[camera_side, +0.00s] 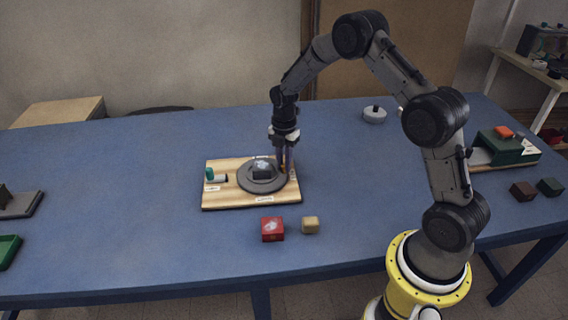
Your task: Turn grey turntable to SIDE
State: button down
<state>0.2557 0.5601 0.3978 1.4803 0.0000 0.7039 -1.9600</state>
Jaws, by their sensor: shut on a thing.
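The grey turntable (246,184) is a round disc on a light wooden board (230,201) near the middle of the blue table. A dark block (263,170) with a pale top sits on the disc. White labels lie on the board at its left, back and front; their words are too small to read. My gripper (286,170) points down at the disc's right rim. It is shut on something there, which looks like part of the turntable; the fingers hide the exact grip.
A red block (272,229) and a small tan block (310,225) stand just in front of the board. A teal and grey fitting (215,176) is on the board's left. A grey round item (375,114) stands behind. A green box (504,147) is far right.

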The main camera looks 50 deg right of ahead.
jog(key=shift+w+d, duration=0.1)
jog(key=shift+d, duration=0.05)
dwell(0.4)
jog(key=c, duration=0.8)
grip_release()
notch_tip(320, 180, up, 14)
